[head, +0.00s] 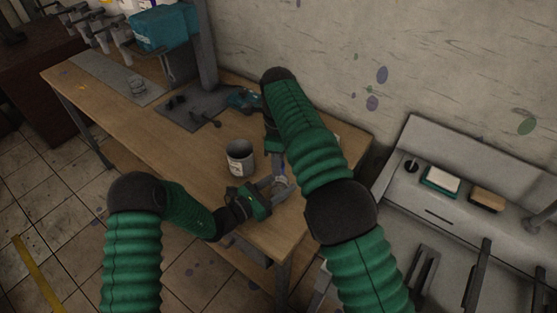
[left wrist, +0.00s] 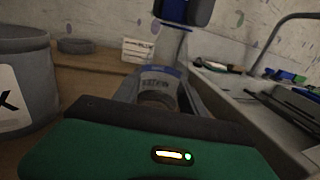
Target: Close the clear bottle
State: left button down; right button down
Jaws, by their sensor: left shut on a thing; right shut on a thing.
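The clear bottle (head: 284,187) stands near the right front end of the wooden table. My left gripper (head: 277,186) is shut on it from the left. In the left wrist view, the bottle (left wrist: 158,90) sits between the left fingers, with dark marks on its clear side. My right gripper (head: 281,165) comes down from above, over the bottle's top. It also shows in the left wrist view (left wrist: 176,25) above the bottle. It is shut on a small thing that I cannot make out. Whether that thing touches the bottle's rim is unclear.
A grey can (head: 240,160) stands left of the bottle, close to my left gripper; it looms at the left in the left wrist view (left wrist: 25,85). A grey stand base (head: 195,108) lies farther back. A grey workbench (head: 420,185) is at the right. The table's left middle (head: 125,115) is clear.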

pick_arm(q)
jog(key=shift+s+d, duration=0.15)
jog(key=shift+s, duration=0.05)
pick_arm(e)
jog(key=c, duration=1.3)
grip_release()
jog(key=shift+w, duration=0.1)
pick_arm(q)
jog(key=shift+w, duration=0.1)
pick_arm(e)
jog(key=shift+o, duration=1.4)
notch_tip(320, 180, up, 7)
jog(key=shift+w+f, duration=0.1)
jog(key=shift+w, duration=0.05)
jog(key=shift+r, duration=0.35)
pick_arm(q)
jog(key=c, duration=0.6)
grip_release()
